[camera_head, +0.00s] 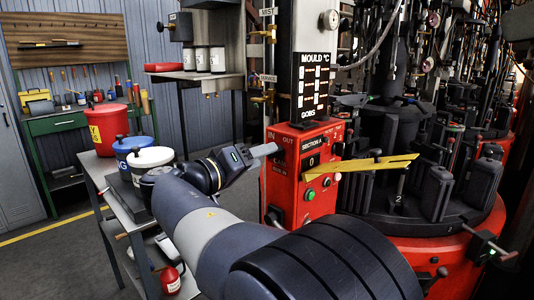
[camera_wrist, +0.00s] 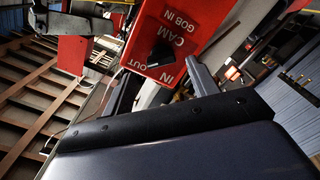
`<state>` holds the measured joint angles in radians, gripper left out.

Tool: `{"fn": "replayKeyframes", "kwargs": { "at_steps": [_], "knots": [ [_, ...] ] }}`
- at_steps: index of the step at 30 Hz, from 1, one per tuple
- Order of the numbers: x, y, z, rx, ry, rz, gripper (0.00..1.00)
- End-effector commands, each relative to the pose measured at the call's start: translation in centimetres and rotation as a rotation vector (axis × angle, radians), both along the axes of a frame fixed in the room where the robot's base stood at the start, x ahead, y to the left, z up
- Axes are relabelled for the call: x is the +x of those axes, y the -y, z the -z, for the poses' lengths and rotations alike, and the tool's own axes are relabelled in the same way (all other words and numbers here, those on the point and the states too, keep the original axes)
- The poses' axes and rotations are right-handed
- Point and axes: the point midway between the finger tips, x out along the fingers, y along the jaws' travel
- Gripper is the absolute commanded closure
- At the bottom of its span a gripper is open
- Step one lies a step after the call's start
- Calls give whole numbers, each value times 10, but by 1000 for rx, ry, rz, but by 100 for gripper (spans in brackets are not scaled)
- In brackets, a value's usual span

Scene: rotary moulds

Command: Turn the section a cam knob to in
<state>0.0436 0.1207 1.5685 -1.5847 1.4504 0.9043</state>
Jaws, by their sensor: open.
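The red section A box (camera_head: 312,185) stands right of centre in the head view, with IN and OUT marked on its upper left. In the wrist view the red face (camera_wrist: 190,25) reads CAM GOB IN, with IN and OUT beside a dark block that looks like the cam knob (camera_wrist: 163,52). Which mark the knob points to I cannot tell. My gripper (camera_wrist: 160,68) is open, its two grey fingers on either side of the knob in the picture. Contact is not clear. In the head view my gripper (camera_head: 264,150) is at the box's left side; the knob is not distinguishable there.
A yellow bar (camera_head: 372,164) sticks out right of the box, before the black moulds (camera_head: 440,185). A trolley (camera_head: 105,215) with a red bucket (camera_head: 108,128) and a white tub (camera_head: 150,158) stands to the left, near my arm. Open floor (camera_head: 60,260) lies at far left.

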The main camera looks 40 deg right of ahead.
Motion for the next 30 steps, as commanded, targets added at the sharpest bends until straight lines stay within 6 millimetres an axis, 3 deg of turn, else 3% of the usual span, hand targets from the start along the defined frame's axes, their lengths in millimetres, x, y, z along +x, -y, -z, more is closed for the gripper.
{"fn": "replayKeyframes", "kwargs": {
  "at_steps": [3,9,20,30],
  "knots": [
    [1,18,0,0,0,3,44],
    [2,34,0,-1,1,1,44],
    [3,37,0,-1,1,-1,44],
    [3,37,0,-1,0,-1,71]
  ]
}}
